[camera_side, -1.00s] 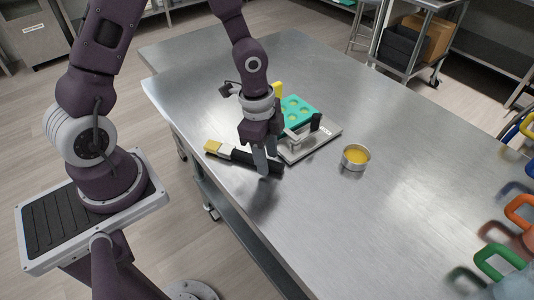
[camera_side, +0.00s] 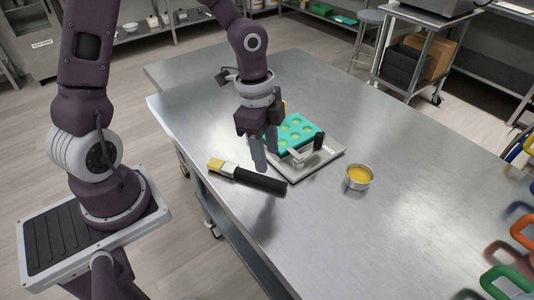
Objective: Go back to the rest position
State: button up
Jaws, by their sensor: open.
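My gripper (camera_side: 267,153) hangs above the steel table, pointing down, with its two dark fingers apart and nothing visible between them. A brush (camera_side: 247,178) with a black handle and yellowish bristles lies on the table just below and in front of the fingers. A teal mould (camera_side: 297,131) with several round yellowish cavities sits on a grey metal depositor base (camera_side: 318,161), right of the gripper. The gripper hides part of the mould's left side. A small round metal cup (camera_side: 359,177) with yellow contents stands right of the base.
The steel table (camera_side: 400,220) is bare around the cup and toward the front. Orange (camera_side: 523,230) and green (camera_side: 503,281) handles of other items stand at the right edge. A cart (camera_side: 425,50) with boxes stands behind.

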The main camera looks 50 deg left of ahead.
jog(key=s+a+r+n+t+y, duration=0.1)
jog(key=s+r+n+t, duration=0.3)
jog(key=s+r+n, duration=0.8)
jog(key=s+r, duration=0.3)
jog(key=r, duration=0.1)
jog(key=shift+a+r+t, duration=0.35)
jog(key=shift+t, duration=0.05)
